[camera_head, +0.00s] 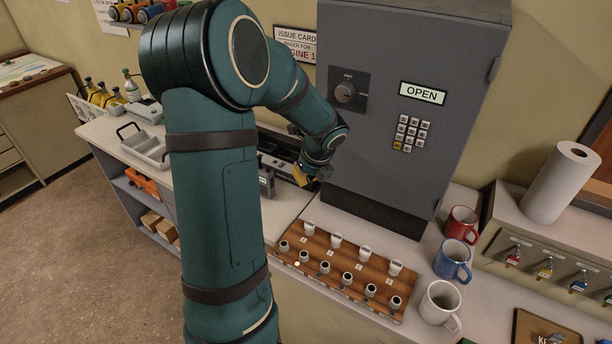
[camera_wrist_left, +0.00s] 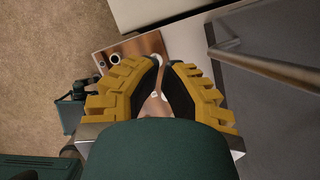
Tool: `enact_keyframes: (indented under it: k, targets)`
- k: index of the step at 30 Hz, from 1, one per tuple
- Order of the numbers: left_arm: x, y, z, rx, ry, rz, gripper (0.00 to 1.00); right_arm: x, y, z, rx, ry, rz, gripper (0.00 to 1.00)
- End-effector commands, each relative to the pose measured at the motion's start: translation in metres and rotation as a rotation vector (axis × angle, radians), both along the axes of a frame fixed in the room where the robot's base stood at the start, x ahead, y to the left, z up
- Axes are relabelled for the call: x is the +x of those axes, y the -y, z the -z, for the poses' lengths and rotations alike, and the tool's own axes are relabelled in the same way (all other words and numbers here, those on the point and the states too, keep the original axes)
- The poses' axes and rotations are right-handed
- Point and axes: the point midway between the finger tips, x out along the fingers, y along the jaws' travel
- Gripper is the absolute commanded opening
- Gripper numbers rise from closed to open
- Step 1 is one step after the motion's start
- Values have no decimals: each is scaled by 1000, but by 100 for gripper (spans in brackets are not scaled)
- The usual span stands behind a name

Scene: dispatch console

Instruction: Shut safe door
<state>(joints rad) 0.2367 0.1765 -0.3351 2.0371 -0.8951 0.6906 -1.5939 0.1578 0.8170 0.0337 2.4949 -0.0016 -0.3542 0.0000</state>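The grey safe door (camera_head: 365,140) fills the middle of the head view. It has a round dial, a keypad and a plate reading OPEN (camera_head: 423,92). I cannot make out a gap at its edge, so how far it stands open is unclear. My left gripper (camera_head: 308,174) is near the door's lower left edge, partly hidden by its own wrist. In the left wrist view, its yellow fingers (camera_wrist_left: 164,62) have a narrow empty gap between them. A grey panel (camera_wrist_left: 285,115) with a metal bar handle (camera_wrist_left: 265,66) lies to their right, apart from them. My right gripper is not in view.
A wooden rack (camera_head: 330,262) with white cups and small dark pegs stands on the counter before the safe. Red (camera_head: 461,224), blue (camera_head: 453,259) and white (camera_head: 440,302) mugs stand to the right. A paper roll (camera_head: 562,182) and a key shelf (camera_head: 530,235) are further right.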

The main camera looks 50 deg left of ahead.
Motion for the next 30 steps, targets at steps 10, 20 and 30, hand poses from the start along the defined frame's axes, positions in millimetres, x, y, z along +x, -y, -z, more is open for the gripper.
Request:
enact_keyframes:
  k: [10, 20, 30]
  targets:
    - [-16, 19, -59, -3, 3, 10, 0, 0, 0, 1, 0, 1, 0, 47]
    - [-27, 27, -91, -6, -1, 12, 0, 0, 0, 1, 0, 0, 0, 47]
    - [-27, 28, -92, -6, -3, 12, 0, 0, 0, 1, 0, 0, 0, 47]
